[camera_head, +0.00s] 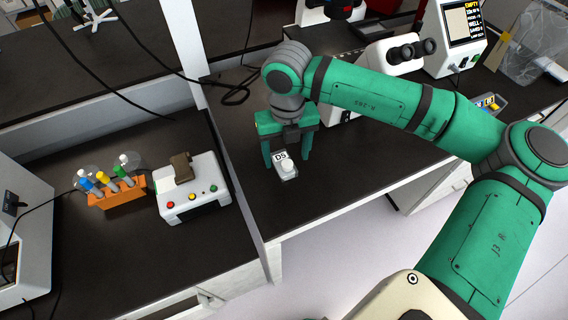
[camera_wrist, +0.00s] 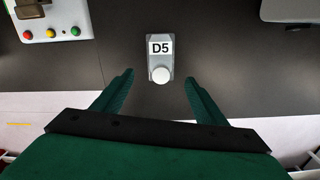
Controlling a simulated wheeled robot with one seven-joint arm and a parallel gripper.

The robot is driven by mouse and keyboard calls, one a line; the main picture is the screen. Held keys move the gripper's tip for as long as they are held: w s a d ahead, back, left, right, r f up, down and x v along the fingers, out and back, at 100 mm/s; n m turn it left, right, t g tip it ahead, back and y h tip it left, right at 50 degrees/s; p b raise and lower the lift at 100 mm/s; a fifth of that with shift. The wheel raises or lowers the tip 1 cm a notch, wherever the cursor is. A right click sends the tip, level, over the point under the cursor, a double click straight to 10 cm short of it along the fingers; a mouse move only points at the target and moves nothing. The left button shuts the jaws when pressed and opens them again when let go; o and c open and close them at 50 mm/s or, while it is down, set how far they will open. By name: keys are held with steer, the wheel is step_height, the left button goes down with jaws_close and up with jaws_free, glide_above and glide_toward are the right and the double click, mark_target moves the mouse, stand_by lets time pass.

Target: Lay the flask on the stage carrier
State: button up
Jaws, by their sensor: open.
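The flask (camera_head: 284,167) is a small, pale flat bottle with a white cap and a "D5" label. It lies on the dark bench near the front edge. In the wrist view the flask (camera_wrist: 160,58) is centred just beyond the fingertips, cap towards me. My gripper (camera_head: 288,160) points down at the flask with its green fingers apart. In the wrist view my gripper (camera_wrist: 158,75) is open and empty, one finger on each side of the flask's line, not touching it. I cannot pick out the stage carrier for certain in either view.
A white microscope (camera_head: 393,55) and a monitor unit (camera_head: 459,35) stand at the back right.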

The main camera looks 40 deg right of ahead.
mark_target(287, 162)
step_height(287, 162, down, 5)
steer(key=shift+d+r, duration=0.1)
steer(key=shift+d, duration=0.05)
steer(key=shift+c, duration=0.6)
steer(key=c, duration=1.2)
